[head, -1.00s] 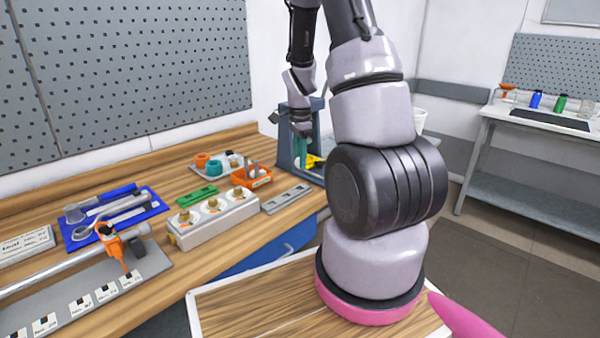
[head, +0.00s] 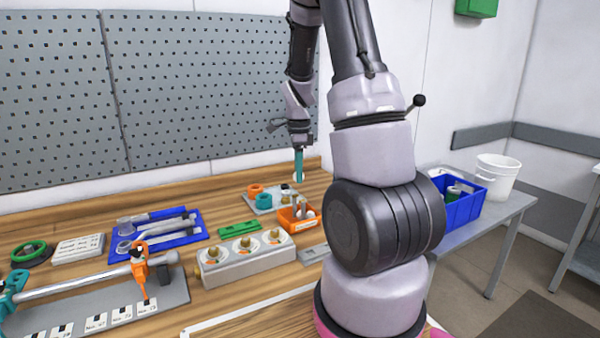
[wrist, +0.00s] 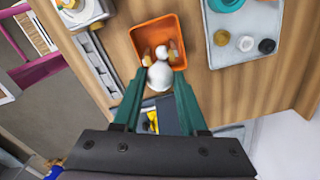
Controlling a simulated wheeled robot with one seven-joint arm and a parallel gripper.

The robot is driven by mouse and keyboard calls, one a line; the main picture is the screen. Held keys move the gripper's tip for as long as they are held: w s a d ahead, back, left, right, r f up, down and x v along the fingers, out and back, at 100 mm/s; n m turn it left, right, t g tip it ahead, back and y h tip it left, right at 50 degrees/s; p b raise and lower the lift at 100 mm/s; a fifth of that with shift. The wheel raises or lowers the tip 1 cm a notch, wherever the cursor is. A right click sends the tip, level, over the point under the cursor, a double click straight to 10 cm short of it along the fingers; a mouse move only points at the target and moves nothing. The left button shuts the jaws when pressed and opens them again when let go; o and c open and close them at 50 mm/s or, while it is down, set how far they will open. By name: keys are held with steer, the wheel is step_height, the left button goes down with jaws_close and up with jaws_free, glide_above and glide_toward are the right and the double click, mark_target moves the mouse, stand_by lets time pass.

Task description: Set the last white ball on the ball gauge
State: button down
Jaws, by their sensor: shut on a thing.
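My gripper (wrist: 160,90) is shut on a white ball (wrist: 160,75), which shows between its green fingertips in the wrist view. In the head view my gripper (head: 299,178) points down above the back of the bench, near the orange bin. The orange bin (wrist: 140,42) holds several small pieces, one of them white and rounded, just beyond the held ball; it also shows in the head view (head: 285,222). A grey strip with dark slots (wrist: 97,68) lies beside the bin; I cannot tell whether this is the ball gauge. My arm hides part of the strip in the head view.
A grey tray (wrist: 225,57) with rings and caps is beside the bin. A white block with brass knobs (head: 245,262), a green piece (head: 239,228) and a blue tool tray (head: 115,256) are further left. A pegboard wall (head: 180,100) stands behind the bench.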

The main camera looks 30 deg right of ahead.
steer(key=shift+f, duration=2.8)
steer(key=shift+s+f, duration=0.1)
steer(key=shift+f, duration=0.1)
steer(key=shift+c, duration=2.2)
jaws_free()
steer(key=shift+o, duration=0.4)
steer(key=shift+f, duration=0.1)
steer(key=shift+s, duration=0.15)
steer(key=r, duration=1.1)
steer(key=shift+w+r, duration=0.1)
steer(key=shift+w, duration=0.2)
